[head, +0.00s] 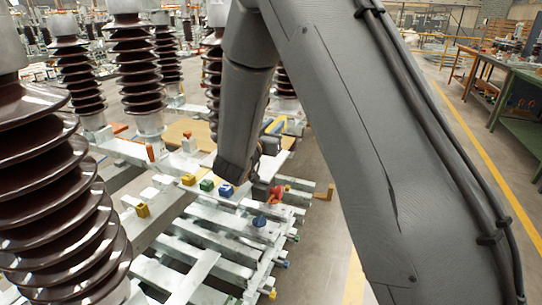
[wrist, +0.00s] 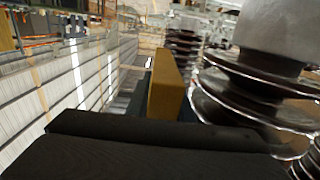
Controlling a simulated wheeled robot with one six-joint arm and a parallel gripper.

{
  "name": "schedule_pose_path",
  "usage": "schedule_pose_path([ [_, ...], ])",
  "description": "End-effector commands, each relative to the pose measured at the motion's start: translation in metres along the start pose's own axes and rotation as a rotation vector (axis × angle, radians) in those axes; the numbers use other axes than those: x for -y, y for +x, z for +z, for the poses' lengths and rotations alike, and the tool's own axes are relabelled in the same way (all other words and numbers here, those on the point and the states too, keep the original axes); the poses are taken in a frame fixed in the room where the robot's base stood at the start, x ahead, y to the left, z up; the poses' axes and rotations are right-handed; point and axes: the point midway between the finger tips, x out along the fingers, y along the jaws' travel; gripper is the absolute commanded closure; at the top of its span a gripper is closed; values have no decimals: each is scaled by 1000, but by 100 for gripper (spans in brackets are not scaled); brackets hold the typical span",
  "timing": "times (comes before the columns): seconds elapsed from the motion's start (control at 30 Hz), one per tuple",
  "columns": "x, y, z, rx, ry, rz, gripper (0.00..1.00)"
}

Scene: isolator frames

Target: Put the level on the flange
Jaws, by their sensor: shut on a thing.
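A yellow-ochre bar (wrist: 166,86), which looks like the level, stands upright in the middle of the wrist view. My gripper (wrist: 165,103) is shut on it; dark finger parts show at both sides of its base. A grey metal cap (wrist: 285,28) tops the brown ribbed insulator at the right of the wrist view. I cannot tell which surface is the flange.
A large brown insulator (head: 50,190) stands close at the left, with several more behind. White metal beams (head: 205,240) lie stacked below my arm, with coloured blocks and a red piece (head: 276,193). A green workbench (head: 515,105) stands at the right beside open floor.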

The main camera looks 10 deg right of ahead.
Motion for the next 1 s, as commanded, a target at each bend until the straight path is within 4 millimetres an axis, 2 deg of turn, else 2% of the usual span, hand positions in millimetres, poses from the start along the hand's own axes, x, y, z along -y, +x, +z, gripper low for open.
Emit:
schedule_pose_path([
  [0.2,0,0,36,3,-4,0,100],
  [0.47,0,0,58,1,-2,0,100],
  [0.7,0,0,88,0,-2,0,100],
  [1.0,0,0,95,-1,0,-1,100],
])
